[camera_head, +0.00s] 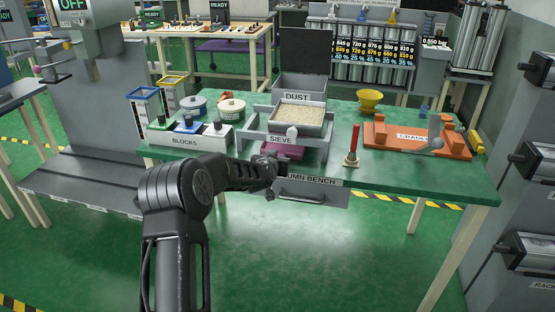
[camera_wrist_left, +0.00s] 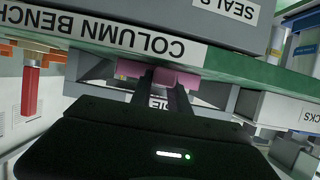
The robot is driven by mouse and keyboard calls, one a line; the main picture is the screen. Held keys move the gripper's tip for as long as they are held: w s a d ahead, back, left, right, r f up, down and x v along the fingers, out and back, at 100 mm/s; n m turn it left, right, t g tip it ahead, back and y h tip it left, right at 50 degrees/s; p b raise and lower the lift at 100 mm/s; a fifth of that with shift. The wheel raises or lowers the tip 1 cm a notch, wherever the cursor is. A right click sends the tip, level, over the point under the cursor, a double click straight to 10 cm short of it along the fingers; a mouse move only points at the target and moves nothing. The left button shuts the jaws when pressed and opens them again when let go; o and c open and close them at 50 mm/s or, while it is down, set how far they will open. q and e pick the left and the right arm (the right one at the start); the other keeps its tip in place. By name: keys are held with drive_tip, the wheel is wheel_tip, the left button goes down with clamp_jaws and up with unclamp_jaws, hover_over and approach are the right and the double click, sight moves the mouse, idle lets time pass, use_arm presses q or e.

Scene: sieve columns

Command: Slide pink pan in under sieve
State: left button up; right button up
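The pink pan (camera_head: 283,150) sits low at the front of the sieve stand, under the sieve frame on the green bench. Part of it is hidden by the stand and my arm. The sieve (camera_head: 300,116) is a grey framed tray filled with pale grains. My left gripper (camera_head: 272,170) is at the bench's front edge, at the pan's near side. In the left wrist view, its two dark fingers (camera_wrist_left: 163,82) stand either side of a pink part of the pan (camera_wrist_left: 130,69) and look closed on it. My right gripper is not in view.
A white BLOCKS box (camera_head: 186,138) stands left of the sieve. A grey DUST bin (camera_head: 299,88) is behind it. A red upright rod (camera_head: 354,146) and an orange cradle (camera_head: 418,139) stand to the right. A COLUMN BENCH label (camera_wrist_left: 120,36) is on the front edge.

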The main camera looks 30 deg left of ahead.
use_arm(q)
drive_tip(key=o, duration=0.5)
drive_tip(key=shift+o, duration=0.2)
drive_tip(key=shift+f, duration=0.1)
drive_tip(key=v, duration=0.7)
drive_tip(key=shift+s, duration=0.35)
drive_tip(key=shift+d, duration=0.15)
